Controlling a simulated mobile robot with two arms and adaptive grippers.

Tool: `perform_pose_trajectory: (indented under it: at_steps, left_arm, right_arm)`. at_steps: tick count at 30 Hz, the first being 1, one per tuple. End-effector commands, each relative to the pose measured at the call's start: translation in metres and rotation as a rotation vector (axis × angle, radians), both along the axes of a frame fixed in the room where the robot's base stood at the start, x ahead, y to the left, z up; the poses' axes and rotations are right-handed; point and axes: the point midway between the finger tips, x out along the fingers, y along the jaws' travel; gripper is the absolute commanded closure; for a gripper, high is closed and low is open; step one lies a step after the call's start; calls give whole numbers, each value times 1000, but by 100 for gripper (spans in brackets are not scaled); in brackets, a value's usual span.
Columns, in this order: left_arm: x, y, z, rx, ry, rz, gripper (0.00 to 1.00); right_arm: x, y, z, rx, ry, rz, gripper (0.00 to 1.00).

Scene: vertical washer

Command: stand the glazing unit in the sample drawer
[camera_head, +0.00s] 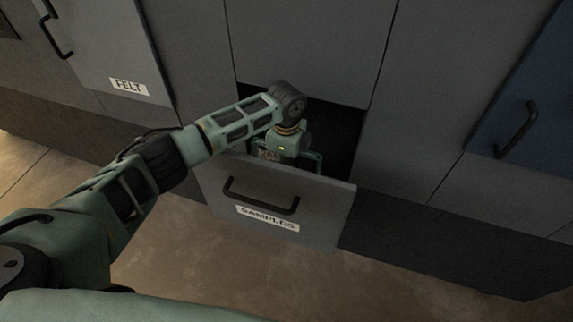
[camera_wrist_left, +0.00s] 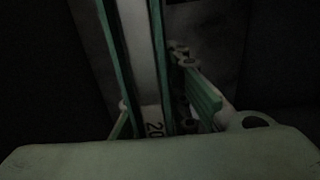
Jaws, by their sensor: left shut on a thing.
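The sample drawer (camera_head: 330,200), with a grey front labelled SAMPLES and a black handle, is pulled open. My left gripper (camera_head: 285,155) reaches down into it, behind the front. In the left wrist view my left gripper (camera_wrist_left: 165,115) is shut on the glazing unit (camera_wrist_left: 145,45), a pale slab with green edges standing between its fingers. A mark reading 20 shows near the fingers. In the head view a little of a green edge, apparently the unit's, shows beside the gripper. The unit's lower end and whether it touches the drawer floor are hidden. My right gripper is not in view.
A grey cabinet front labelled FELT (camera_head: 128,87) with a black handle is at the upper left. A blue front with a handle (camera_head: 517,128) is at the right. The drawer's inside is dark. The floor (camera_head: 170,255) in front looks clear.

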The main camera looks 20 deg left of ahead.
Motion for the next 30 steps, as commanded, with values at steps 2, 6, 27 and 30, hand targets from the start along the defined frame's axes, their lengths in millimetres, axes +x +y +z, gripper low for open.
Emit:
perform_pose_trajectory:
  at_steps: [2, 6, 27, 30]
  left_arm:
    - [1, -1, 2, -2, -3, 0, 80]
    - [1, -1, 1, -1, -2, 0, 67]
    - [1, 0, 54, 0, -4, -1, 63]
    - [2, 0, 76, -1, -5, 0, 63]
  right_arm:
    - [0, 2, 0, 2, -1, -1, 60]
    - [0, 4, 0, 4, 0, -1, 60]
    - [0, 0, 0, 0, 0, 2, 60]
    - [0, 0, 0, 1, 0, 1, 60]
